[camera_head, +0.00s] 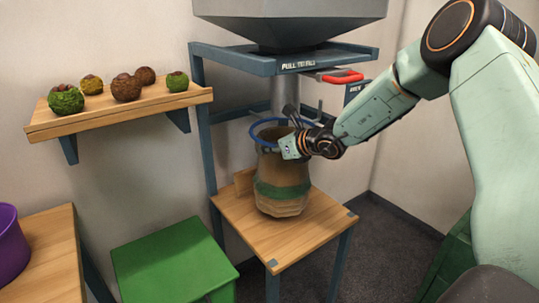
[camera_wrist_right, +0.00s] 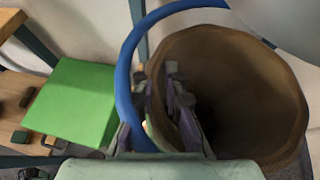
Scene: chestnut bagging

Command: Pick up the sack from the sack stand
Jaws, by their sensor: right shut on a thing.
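The sack (camera_head: 282,172) is a brown, round bag with a green band, upright on the wooden shelf of the sack stand (camera_head: 260,238). A blue ring (camera_head: 262,123) circles near its top. My right gripper (camera_head: 290,146) is at the sack's upper edge and shut on it. In the right wrist view the sack's open mouth (camera_wrist_right: 250,100) faces the camera, with a dark inside. My right gripper's fingers (camera_wrist_right: 178,100) are at the left rim of the mouth, beside the blue ring (camera_wrist_right: 124,80). My left gripper is out of view.
A grey hopper (camera_head: 290,18) with a spout hangs over the sack, with a red handle (camera_head: 343,77) below it. A wall shelf (camera_head: 130,117) holds several chestnut burrs. A green box (camera_head: 173,258) and a purple bowl (camera_head: 10,245) stand at lower left.

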